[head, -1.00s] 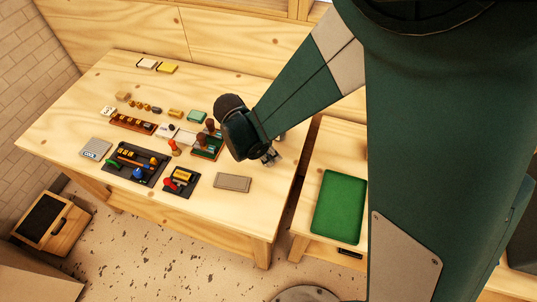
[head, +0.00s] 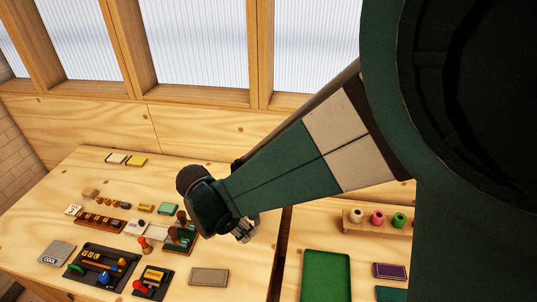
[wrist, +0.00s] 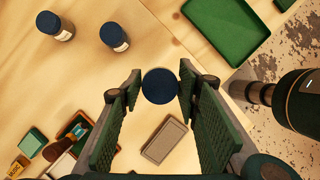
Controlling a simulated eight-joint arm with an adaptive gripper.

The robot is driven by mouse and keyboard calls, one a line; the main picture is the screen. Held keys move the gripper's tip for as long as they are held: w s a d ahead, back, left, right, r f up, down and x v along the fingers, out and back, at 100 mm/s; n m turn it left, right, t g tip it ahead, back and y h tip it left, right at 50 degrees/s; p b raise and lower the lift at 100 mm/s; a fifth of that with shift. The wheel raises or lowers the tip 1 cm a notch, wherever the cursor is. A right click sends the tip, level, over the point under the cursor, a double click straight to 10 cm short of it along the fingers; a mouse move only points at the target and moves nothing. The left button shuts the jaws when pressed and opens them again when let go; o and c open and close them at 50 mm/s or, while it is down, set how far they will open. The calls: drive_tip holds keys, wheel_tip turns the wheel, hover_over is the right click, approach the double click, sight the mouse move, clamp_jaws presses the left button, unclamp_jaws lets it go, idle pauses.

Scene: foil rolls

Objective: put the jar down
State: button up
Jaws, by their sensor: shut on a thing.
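My gripper (wrist: 158,90) is shut on a jar with a round dark blue lid (wrist: 160,86); in the wrist view I look down on the lid between the two green ribbed fingers. In the head view my gripper (head: 243,234) is over the right part of the wooden table (head: 160,262), and the jar is mostly hidden by my arm. I cannot tell whether the jar's base touches the table. Two similar dark-lidded jars stand apart at the upper left of the wrist view, one at the left (wrist: 52,26) and one nearer (wrist: 115,37).
A flat grey-beige pad (wrist: 164,139) lies just below the jar in the wrist view. Stamps (head: 181,235) and dark trays (head: 103,266) fill the table's left. A green tray (head: 326,278) and a rack of rolls (head: 376,224) are on the neighbouring table. Bare wood surrounds the jars.

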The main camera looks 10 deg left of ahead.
idle(0.5)
drive_tip(key=w+d+f+m+g+b, duration=0.1)
drive_tip(key=d+f+m+b, duration=0.2)
drive_tip(key=d, duration=0.5)
drive_tip(key=w+d+f+m+b, duration=0.15)
drive_tip(key=d+f+b, duration=0.25)
drive_tip(key=d, duration=0.4)
drive_tip(key=m+g+h+b, duration=0.1)
drive_tip(key=m+g+b, duration=0.1)
drive_tip(key=m+b, duration=0.35)
hover_over(326, 282)
drive_tip(key=b, duration=0.1)
wheel_tip(326, 282, down, 6)
drive_tip(key=n, duration=0.1)
drive_tip(key=shift+w, duration=0.1)
drive_tip(key=shift+f, duration=0.1)
drive_tip(key=shift+f+b, duration=0.8)
drive_tip(key=shift+f, duration=2.1)
drive_tip(key=shift+f, duration=0.1)
drive_tip(key=shift+f+b, duration=0.6)
drive_tip(key=shift+f, duration=1.4)
